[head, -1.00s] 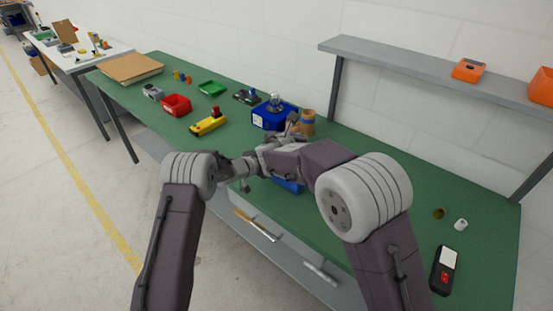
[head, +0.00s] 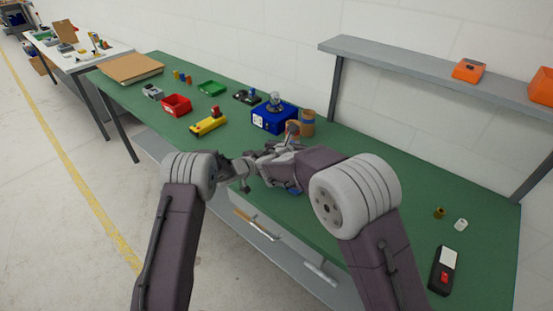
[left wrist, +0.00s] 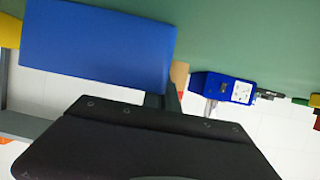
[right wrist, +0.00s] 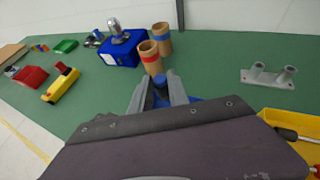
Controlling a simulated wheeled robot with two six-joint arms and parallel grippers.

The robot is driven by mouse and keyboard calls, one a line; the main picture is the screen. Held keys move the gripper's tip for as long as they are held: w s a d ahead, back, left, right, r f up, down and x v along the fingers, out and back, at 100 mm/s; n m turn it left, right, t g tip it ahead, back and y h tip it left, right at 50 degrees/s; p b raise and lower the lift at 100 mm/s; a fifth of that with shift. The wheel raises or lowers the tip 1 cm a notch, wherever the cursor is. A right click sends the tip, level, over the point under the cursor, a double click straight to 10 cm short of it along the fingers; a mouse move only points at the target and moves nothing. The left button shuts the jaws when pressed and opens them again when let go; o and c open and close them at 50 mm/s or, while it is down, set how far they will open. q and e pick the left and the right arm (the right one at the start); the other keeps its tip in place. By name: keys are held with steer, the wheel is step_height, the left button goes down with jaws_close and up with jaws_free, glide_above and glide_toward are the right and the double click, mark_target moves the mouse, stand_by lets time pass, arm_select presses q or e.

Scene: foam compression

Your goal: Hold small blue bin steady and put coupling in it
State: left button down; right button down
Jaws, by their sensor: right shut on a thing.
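The small blue bin (head: 295,191) is mostly hidden under my right forearm in the head view. A broad blue wall, apparently this bin, fills the upper left of the left wrist view (left wrist: 98,40). My left gripper (head: 250,168) is beside the bin, close to the right arm. Its fingertips are largely hidden behind the blue wall, so I cannot tell whether they grip it.
A larger blue box (head: 272,119) with a metal piece on top stands behind the grippers, beside cardboard tubes (right wrist: 163,40). A yellow tool (head: 209,124), red bin (head: 176,105) and green tray (head: 212,88) lie to the left.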

step_height(320, 180, down, 7)
steer(key=shift+r, duration=0.2)
steer(key=c, duration=1.2)
jaws_free()
steer(key=shift+o, duration=0.2)
steer(key=v, duration=1.2)
arm_select(q)
steer(key=c, duration=1.6)
jaws_free()
